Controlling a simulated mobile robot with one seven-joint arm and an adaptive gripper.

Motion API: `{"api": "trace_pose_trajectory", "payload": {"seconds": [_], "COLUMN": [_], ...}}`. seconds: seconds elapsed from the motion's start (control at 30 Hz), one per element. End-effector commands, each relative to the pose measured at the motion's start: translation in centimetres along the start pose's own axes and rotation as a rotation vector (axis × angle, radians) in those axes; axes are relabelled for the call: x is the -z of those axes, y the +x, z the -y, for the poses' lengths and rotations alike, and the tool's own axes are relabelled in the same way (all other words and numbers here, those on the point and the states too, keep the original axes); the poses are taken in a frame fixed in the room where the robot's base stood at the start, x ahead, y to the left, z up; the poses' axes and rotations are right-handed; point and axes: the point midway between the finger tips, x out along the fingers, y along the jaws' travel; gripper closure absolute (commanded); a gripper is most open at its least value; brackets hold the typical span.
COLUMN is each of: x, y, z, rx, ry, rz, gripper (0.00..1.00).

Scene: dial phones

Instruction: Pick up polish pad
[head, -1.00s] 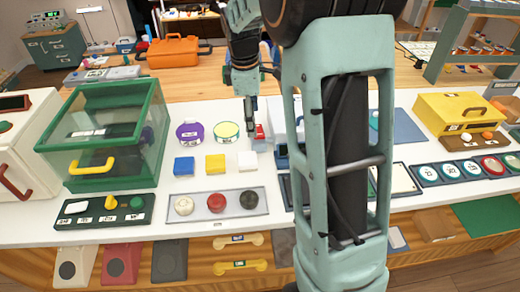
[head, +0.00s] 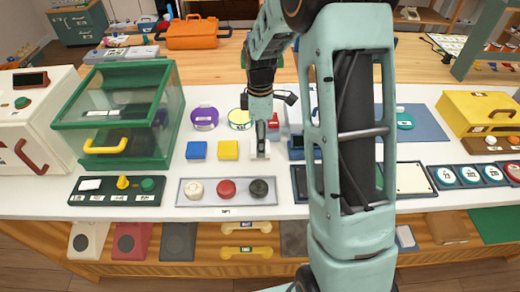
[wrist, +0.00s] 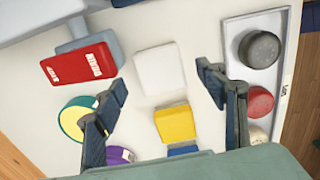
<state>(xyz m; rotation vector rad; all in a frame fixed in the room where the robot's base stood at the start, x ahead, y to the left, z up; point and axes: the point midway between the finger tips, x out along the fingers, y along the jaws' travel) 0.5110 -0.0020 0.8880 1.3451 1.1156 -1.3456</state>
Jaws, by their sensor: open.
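No readable label tells me which thing is the polish pad. A white block (wrist: 160,68), a yellow block (wrist: 175,122) and a blue block (wrist: 183,150) stand in a row on the white counter. In the head view the blue block (head: 196,150) and yellow block (head: 228,150) are clear, while my gripper partly hides the white one. A grey tray holds a black round pad (wrist: 260,48), a red one (wrist: 260,101) and a beige one (wrist: 257,134). My gripper (wrist: 162,88) is open and empty, its fingers spread above the white and yellow blocks.
A red box (wrist: 80,62), a green-and-yellow round tin (wrist: 76,119) and a purple tin (head: 204,117) stand behind the blocks. A green-framed glass case (head: 118,118) is at left. A control panel (head: 118,190) lies in front of it. My arm hides part of the counter.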

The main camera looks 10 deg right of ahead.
Motion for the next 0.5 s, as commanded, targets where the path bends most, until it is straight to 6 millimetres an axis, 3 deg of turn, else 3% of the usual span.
{"api": "trace_pose_trajectory", "payload": {"seconds": [0.2, 0.43, 0.5], "x": [0.0, 0.0, 0.0], "y": [2.5, 2.7, 2.7], "z": [0.1, 0.1, 0.1], "rx": [0.0, -0.001, -0.001], "ry": [0.0, 0.001, 0.001], "rz": [0.001, 0.0, 0.0], "gripper": [0.35, 0.35, 0.4]}}
